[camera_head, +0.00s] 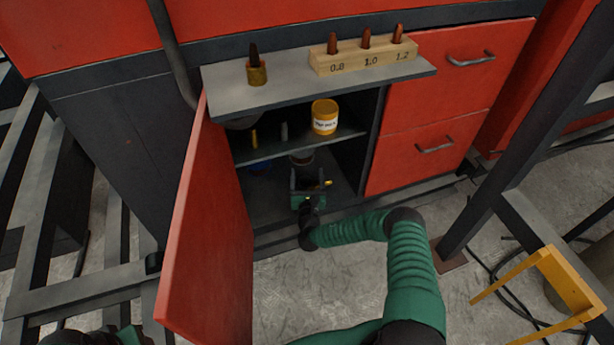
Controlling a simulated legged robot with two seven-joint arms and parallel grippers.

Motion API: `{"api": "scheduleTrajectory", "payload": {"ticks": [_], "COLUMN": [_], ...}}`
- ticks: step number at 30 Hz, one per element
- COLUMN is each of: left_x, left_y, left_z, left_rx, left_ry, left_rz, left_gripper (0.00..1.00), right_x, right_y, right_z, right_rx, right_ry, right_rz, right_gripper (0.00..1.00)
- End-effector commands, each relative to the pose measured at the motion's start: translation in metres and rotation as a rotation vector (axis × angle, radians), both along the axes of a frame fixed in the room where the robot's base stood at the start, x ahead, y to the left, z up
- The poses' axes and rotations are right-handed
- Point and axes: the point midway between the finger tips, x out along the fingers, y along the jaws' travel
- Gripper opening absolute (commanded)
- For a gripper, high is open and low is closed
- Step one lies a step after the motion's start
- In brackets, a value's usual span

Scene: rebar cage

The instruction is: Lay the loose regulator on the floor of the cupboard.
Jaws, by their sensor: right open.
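The cupboard (348,185) stands open, with its red door (207,225) swung out to the left. My right gripper (308,178) is low inside it, just above or at the dark floor (262,208), with its jaws open and pointing inward. A small brass-coloured piece (328,183) shows beside its right finger. A brownish round thing (302,158) is just beyond the fingers. Either may be part of the loose regulator; I cannot tell, as the gripper hides much there. My left gripper is out of view.
The cupboard's inner shelf (345,138) holds a yellow tub (325,117) and small upright items. The top (290,88) bears a wooden block (362,55) with copper tips. Dark steel posts (525,120) stand right, near a yellow stand (565,282).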

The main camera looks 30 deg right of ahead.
Motion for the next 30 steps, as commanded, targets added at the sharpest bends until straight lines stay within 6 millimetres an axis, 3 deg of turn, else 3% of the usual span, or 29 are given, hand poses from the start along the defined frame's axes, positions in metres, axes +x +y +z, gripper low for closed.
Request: {"api": "scheduleTrajectory", "payload": {"ticks": [5, 12, 18, 30], "left_x": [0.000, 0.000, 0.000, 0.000], "left_y": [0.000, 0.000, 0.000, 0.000], "left_z": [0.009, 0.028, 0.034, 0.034], "left_rx": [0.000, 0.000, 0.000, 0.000], "left_ry": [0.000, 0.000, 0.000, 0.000], "left_rz": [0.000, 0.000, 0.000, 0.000], "left_gripper": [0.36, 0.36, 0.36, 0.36], "right_x": [-0.016, -0.069, -0.098, -0.102], "right_y": [0.009, 0.043, 0.060, 0.063], "right_z": [0.003, 0.003, 0.001, 0.001], "right_rx": [0.002, 0.003, 0.001, -0.001], "right_ry": [0.003, 0.003, 0.002, 0.001], "right_rz": [0.000, 0.002, 0.000, 0.000], "right_gripper": [0.76, 0.76, 0.76, 0.76]}}
